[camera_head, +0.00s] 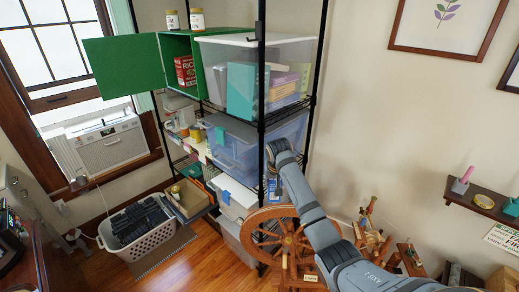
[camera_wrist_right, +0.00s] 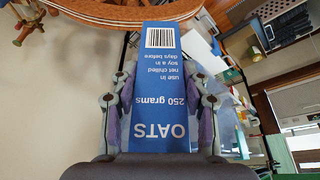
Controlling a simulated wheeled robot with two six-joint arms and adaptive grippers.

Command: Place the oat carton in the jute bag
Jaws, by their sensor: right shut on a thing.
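The oat carton (camera_wrist_right: 160,78) is a blue box with white "OATS 250 grams" lettering and a barcode, upside down in the right wrist view. My right gripper (camera_wrist_right: 159,102) is shut on it, with one finger on each side. In the head view my right arm reaches up from the bottom right to the front of the shelf rack, and its wrist hides most of the gripper. A small blue patch shows by the wrist, but I cannot tell if it is the carton. I cannot make out a jute bag in either view. My left gripper is not in view.
A black-posted rack (camera_head: 262,70) holds plastic bins and a green cabinet (camera_head: 125,68) with its door open. A wooden spinning wheel (camera_head: 270,232) stands close to my right arm. A white laundry basket (camera_head: 140,243) is on the floor at left. A wall shelf (camera_head: 482,203) is at right.

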